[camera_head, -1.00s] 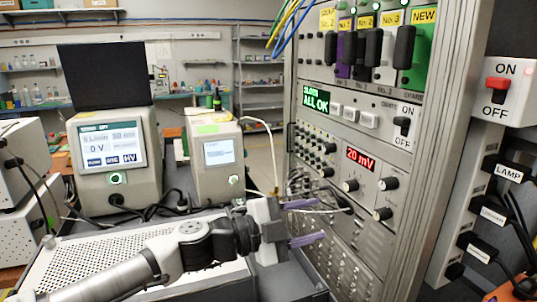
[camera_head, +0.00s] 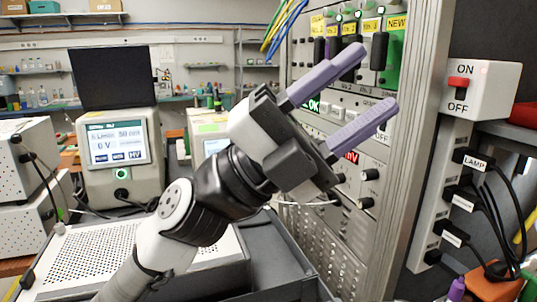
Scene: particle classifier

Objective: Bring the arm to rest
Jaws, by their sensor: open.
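My gripper (camera_head: 366,88) is raised in the middle of the head view, in front of the instrument rack (camera_head: 411,150). Its two purple fingers are spread apart, with nothing between them, and point up and to the right. My arm rises from the bottom left and is bent at the wrist. The gripper hides part of the rack's green display and the red display below it. From this view I cannot tell whether the fingers touch the rack.
A perforated metal box (camera_head: 85,254) lies below my arm. A touchscreen instrument (camera_head: 118,148) stands at the left, and a second one (camera_head: 207,130) is partly hidden behind my arm. At the right are an ON/OFF switch box (camera_head: 480,88) and a power strip (camera_head: 441,195) with cables.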

